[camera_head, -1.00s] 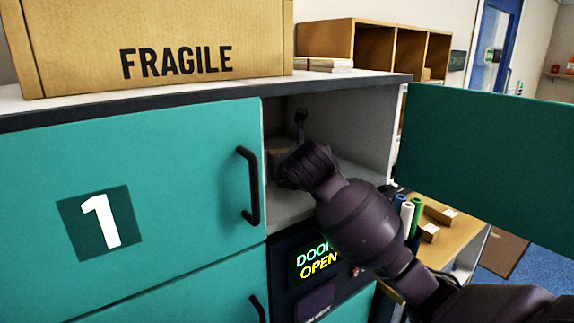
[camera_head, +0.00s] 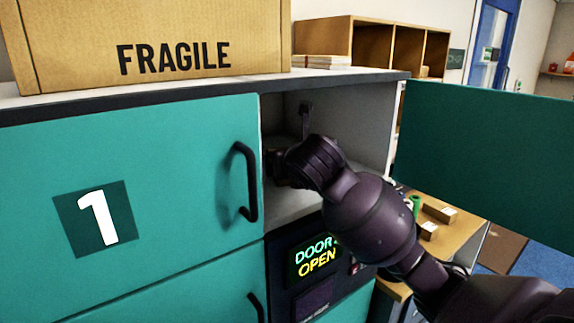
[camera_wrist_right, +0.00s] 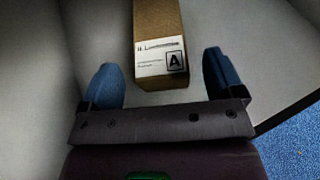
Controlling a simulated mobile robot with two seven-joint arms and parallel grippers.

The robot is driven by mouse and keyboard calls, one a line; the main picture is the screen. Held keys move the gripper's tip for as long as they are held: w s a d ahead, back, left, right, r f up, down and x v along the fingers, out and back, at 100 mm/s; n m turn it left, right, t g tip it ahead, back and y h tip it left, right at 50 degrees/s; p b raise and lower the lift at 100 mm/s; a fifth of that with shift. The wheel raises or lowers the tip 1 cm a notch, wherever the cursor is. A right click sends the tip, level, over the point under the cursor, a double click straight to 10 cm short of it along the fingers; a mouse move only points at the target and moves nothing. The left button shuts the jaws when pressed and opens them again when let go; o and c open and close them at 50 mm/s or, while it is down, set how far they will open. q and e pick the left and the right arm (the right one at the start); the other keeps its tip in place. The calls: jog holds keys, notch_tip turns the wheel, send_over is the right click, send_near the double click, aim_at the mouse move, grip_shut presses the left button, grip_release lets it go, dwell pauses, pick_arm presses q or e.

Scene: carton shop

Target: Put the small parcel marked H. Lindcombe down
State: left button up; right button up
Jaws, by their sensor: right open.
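The small parcel (camera_wrist_right: 160,22) is a brown box with a white label reading "H. Lindcombe" in part, with a boxed letter A. In the right wrist view it rests on the pale floor of the compartment. My right gripper (camera_wrist_right: 163,88) is open, with one blue fingertip on each side of the parcel's near end and a gap at both sides. In the head view my right arm reaches into the open locker compartment (camera_head: 365,135), and its wrist hides the parcel and the fingers. My left gripper is not in view.
The open teal door (camera_head: 490,155) stands out to the right of the compartment. A closed door marked 1 (camera_head: 180,190) with a black handle is at the left. A FRAGILE carton (camera_head: 150,35) sits on top. A panel (camera_head: 315,258) below reads DOOR OPEN.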

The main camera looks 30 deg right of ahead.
jog(key=shift+v, duration=1.6)
jog(key=shift+s, duration=0.1)
